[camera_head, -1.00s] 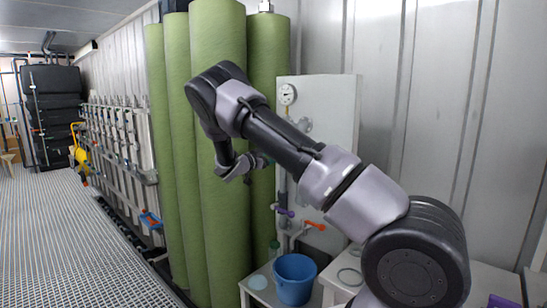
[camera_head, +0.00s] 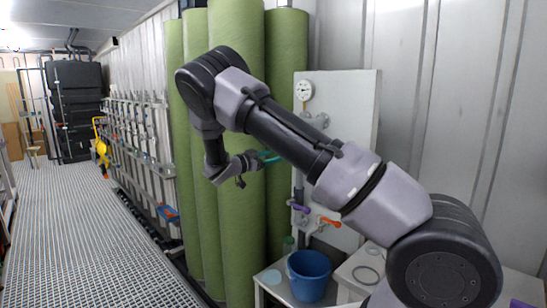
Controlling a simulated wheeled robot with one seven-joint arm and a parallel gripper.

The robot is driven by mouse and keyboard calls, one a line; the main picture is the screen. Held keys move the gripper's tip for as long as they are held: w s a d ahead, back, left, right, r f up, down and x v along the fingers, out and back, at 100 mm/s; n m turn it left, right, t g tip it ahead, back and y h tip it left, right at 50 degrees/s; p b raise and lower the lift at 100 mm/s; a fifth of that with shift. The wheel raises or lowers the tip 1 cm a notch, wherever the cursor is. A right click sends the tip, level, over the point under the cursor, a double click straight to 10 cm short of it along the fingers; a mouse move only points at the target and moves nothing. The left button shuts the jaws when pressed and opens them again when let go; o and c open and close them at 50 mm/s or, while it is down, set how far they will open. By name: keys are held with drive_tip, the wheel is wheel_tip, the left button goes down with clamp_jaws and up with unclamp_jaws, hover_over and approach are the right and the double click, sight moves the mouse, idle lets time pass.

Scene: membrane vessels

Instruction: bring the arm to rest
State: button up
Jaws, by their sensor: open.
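My arm reaches up from the lower right and bends at a dark elbow in front of the green vessels. My gripper (camera_head: 240,180) hangs below that bend, in front of the tall green membrane vessels (camera_head: 235,90). It is small in the picture, and its jaws are open with nothing seen between them. A teal piece (camera_head: 268,156) shows just beyond the gripper; I cannot tell what it belongs to.
A blue bucket (camera_head: 309,278) stands on a low white bench below my arm. A pale panel (camera_head: 352,105) carries a gauge (camera_head: 304,90), an orange-handled valve (camera_head: 329,222) and a purple-handled valve (camera_head: 297,206). The grated floor (camera_head: 80,230) at left is clear.

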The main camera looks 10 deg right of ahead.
drive_tip(key=s+d+r+g+y, duration=0.3)
drive_tip(key=s+d+g, duration=0.1)
drive_tip(key=s+d, duration=0.35)
drive_tip(key=s+d+r+g+y, duration=0.35)
drive_tip(key=s+d, duration=0.25)
drive_tip(key=s, duration=0.2)
drive_tip(key=s+a+r+n+t+y, duration=0.1)
drive_tip(key=s+a+r+n+y, duration=0.1)
drive_tip(key=s, duration=0.6)
drive_tip(key=s+a+r+n+t+y, duration=0.2)
drive_tip(key=s+r+n+y, duration=0.2)
drive_tip(key=s, duration=0.5)
drive_tip(key=s+a+r+n+t+y, duration=0.2)
drive_tip(key=s+r+n+y, duration=0.1)
drive_tip(key=s, duration=0.5)
wheel_tip(320, 180, up, 3)
drive_tip(key=shift+s+a+f+n+y, duration=0.2)
drive_tip(key=shift+s+n+y, duration=0.15)
drive_tip(key=shift+y, duration=0.4)
